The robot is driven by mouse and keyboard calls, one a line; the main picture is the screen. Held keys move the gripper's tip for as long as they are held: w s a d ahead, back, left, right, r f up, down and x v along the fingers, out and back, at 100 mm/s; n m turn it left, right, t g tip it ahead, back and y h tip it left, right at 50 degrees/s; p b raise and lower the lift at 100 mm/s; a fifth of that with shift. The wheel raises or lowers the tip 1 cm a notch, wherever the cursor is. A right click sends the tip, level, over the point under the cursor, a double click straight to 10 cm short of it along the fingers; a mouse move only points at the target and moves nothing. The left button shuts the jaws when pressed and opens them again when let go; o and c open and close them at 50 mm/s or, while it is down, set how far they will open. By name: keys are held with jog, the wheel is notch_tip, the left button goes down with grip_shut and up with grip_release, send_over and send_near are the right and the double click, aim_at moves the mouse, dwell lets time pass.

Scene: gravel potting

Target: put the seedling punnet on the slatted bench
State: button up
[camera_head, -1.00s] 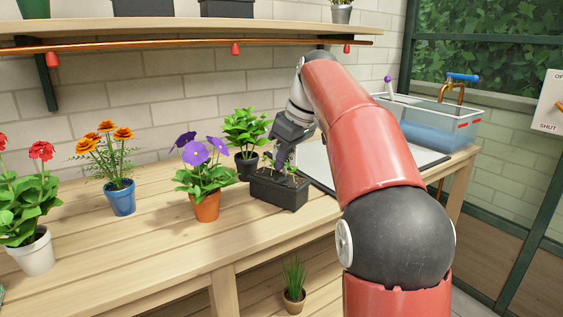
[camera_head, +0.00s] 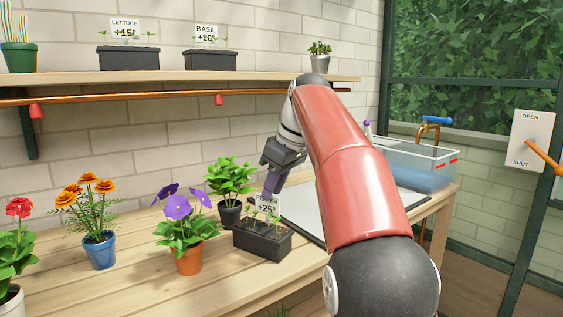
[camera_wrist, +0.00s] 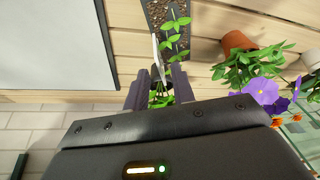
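The seedling punnet (camera_head: 265,245) is a black tray with small green seedlings and a white label reading about +25. It appears to sit level on the slatted wooden bench (camera_head: 140,270). It also shows at the top of the wrist view (camera_wrist: 152,10), with dark gravelly soil. My gripper (camera_head: 270,190) is just above and behind the punnet's label. In the wrist view my gripper's two fingers (camera_wrist: 159,72) are apart, with the thin white label edge-on between or just beyond their tips. They do not seem to grip anything.
A purple flower in a terracotta pot (camera_head: 189,260) stands left of the punnet, and a leafy plant in a dark pot (camera_head: 230,215) behind it. A pale flat tray (camera_head: 305,205) lies to the right. A shelf (camera_head: 180,83) with black planters runs above.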

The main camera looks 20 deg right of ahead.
jog(key=v, duration=0.6)
jog(key=s+a+f+m, duration=0.2)
jog(key=s+a+m, duration=0.1)
jog(key=s, duration=0.2)
jog(key=s+a+f+m+t+h, duration=0.1)
jog(key=s+f+m, duration=0.1)
jog(key=s+f, duration=0.8)
jog(key=s+a+f+m+t+h, duration=0.1)
jog(key=s+f+m+h, duration=0.1)
jog(key=s+f, duration=0.9)
notch_tip(320, 180, down, 5)
jog(key=shift+s+r+m, duration=0.15)
jog(key=shift+s+m, duration=0.15)
jog(key=shift+m, duration=0.3)
